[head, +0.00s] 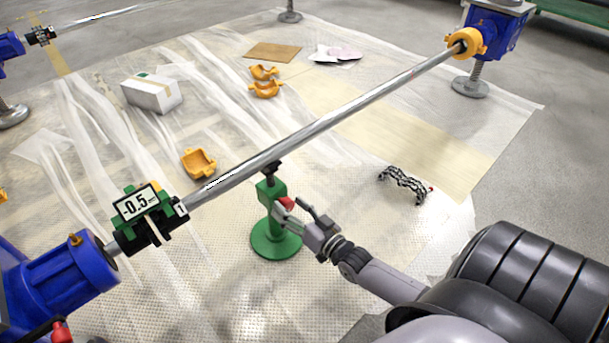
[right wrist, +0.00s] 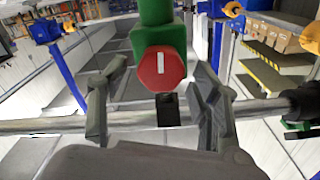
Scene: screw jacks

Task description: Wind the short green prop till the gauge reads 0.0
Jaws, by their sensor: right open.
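The short green prop (head: 274,222) stands upright on a round green base under the long steel shaft (head: 330,118), its dark head at the shaft's underside. Its red hexagonal knob (head: 287,203) faces my right gripper (head: 307,217). In the right wrist view the red knob (right wrist: 161,69), with a white mark, lies between the spread fingers of the right gripper (right wrist: 158,82), with gaps on both sides. The gauge (head: 137,204) on the shaft's near end reads -0.5. My left gripper is not in view.
Blue bearing housings (head: 62,285) and (head: 497,32) hold the shaft's ends. A black-and-white chain-like object (head: 404,184) lies right of the prop. Orange shells (head: 199,163) and a white box (head: 152,93) lie beyond the shaft. The plastic-covered floor around the prop's base is clear.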

